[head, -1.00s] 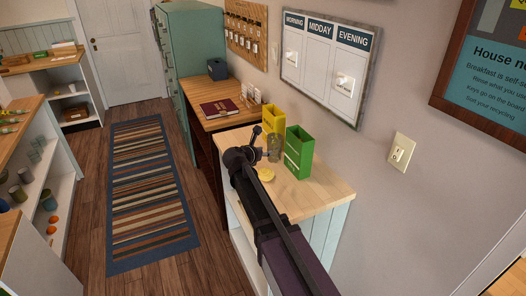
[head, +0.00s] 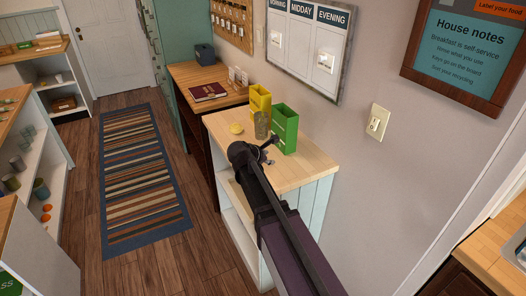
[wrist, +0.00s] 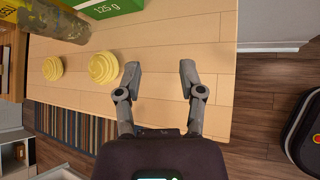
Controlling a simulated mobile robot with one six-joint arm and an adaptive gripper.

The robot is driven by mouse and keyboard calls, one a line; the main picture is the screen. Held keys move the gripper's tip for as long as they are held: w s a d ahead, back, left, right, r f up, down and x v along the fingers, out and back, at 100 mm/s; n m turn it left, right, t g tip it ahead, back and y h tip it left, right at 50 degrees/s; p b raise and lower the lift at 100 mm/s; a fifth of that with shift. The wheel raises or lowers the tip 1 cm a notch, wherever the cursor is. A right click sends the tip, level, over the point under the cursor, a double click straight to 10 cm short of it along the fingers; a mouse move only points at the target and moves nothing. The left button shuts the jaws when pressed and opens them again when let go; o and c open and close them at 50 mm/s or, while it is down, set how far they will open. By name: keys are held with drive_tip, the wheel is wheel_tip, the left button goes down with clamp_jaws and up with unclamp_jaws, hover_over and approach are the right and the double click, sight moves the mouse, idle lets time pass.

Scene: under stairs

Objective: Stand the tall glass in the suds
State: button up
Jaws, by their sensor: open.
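A tall see-through greyish glass (head: 262,125) stands on the wooden counter (head: 300,168) in front of a yellow box and a green box. In the wrist view the glass (wrist: 60,22) shows at the top left. My gripper (head: 270,150) is over the counter, on the near side of the glass and apart from it. In the wrist view my gripper (wrist: 160,72) is open, with only bare counter between its fingers. No suds can be made out in either view.
The green box (head: 285,130) and yellow box (head: 260,100) stand close behind the glass. A wooden worktop (head: 490,250) is at the right. A striped rug (head: 140,180) covers the floor at left.

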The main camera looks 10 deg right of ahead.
drive_tip(key=s+f+m+g+y+b, duration=0.3)
drive_tip(key=s+f+m, duration=0.4)
drive_tip(key=s+m, duration=0.3)
drive_tip(key=s+d+f+m+g+y+b, duration=0.1)
drive_tip(key=s+f+m+g+y+b, duration=0.3)
drive_tip(key=s+f+m, duration=0.4)
drive_tip(key=s+m, duration=0.2)
drive_tip(key=s, duration=0.3)
drive_tip(key=shift+s+d+m+y, duration=0.2)
drive_tip(key=shift+s+m+y, duration=0.1)
drive_tip(key=shift+m+y, duration=0.1)
